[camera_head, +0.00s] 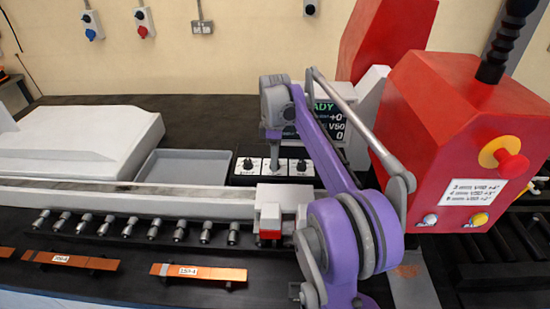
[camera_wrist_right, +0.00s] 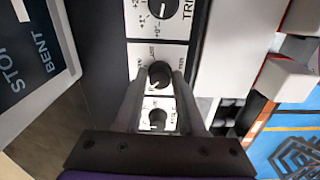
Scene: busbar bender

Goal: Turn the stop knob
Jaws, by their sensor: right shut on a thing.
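A black panel (camera_head: 243,180) with a row of three dark knobs on white plates stands behind the white beam. My right gripper (camera_head: 274,163) reaches down onto the middle knob, and the fingers hide most of it there. In the right wrist view the fingertips (camera_wrist_right: 160,78) are shut on the sides of this middle knob (camera_wrist_right: 159,74). Its label is mostly covered and I cannot read it fully. One outer knob (camera_wrist_right: 160,7) is marked TRIM, and the other (camera_wrist_right: 157,118) shows between the fingers. My left gripper is not in view.
A lit display (camera_head: 328,118) stands behind the panel, under my right arm. A red machine housing (camera_head: 445,130) with an emergency button (camera_head: 510,163) is at the right. A grey tray (camera_head: 185,167) lies left of the panel. Copper bars (camera_head: 200,273) lie in front.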

